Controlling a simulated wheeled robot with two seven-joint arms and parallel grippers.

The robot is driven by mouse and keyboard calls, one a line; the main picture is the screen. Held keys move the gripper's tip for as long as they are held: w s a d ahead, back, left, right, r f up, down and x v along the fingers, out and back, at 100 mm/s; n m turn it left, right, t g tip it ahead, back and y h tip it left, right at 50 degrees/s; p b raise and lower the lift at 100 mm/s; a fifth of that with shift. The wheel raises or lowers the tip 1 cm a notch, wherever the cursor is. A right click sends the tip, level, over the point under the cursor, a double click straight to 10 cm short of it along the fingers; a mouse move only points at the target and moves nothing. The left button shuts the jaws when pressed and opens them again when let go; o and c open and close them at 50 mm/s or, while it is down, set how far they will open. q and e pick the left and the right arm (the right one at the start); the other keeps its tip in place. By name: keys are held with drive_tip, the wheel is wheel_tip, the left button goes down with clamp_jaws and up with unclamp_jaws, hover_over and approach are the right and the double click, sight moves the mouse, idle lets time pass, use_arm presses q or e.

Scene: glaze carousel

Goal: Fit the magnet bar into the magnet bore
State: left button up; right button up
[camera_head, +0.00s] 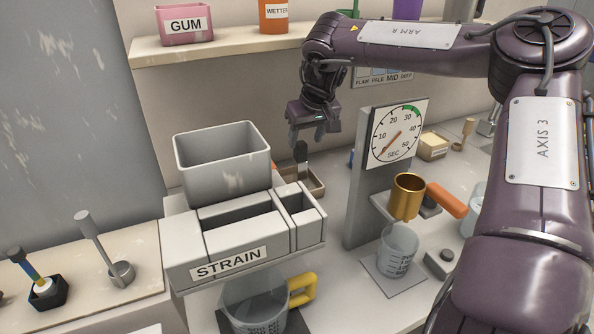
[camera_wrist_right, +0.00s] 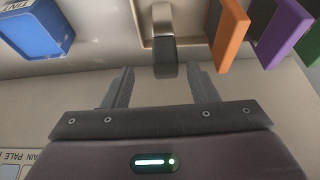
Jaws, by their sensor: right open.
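A dark-topped upright bar (camera_head: 302,153), which looks like the magnet bar, stands in a shallow brown tray (camera_head: 318,192) behind the STRAIN box. In the right wrist view its dark end (camera_wrist_right: 165,58) lies just beyond my fingertips, roughly between them, with a pale metal part behind. My right gripper (camera_head: 312,134) is open and empty, pointing down a little above the bar; its two fingers show apart in the wrist view (camera_wrist_right: 161,88). I cannot pick out the magnet bore with certainty. My left gripper is out of view.
The grey STRAIN box (camera_head: 190,243) with an open bin (camera_head: 222,170) stands in front of the tray. A dial post (camera_head: 370,200) stands to the right, beside a brass cup (camera_head: 407,197). A shelf (camera_head: 240,48) is behind. Two posts stand at the left.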

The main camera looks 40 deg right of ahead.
sight(302, 144)
drive_tip(key=x, duration=0.3)
drive_tip(key=shift+w+a+f, duration=0.25)
drive_tip(key=shift+w+f, duration=0.05)
drive_tip(key=shift+f, duration=0.05)
drive_tip(key=shift+w+d+f, duration=0.1)
drive_tip(key=shift+w+f, duration=0.1)
drive_tip(key=shift+f, duration=0.25)
clamp_jaws()
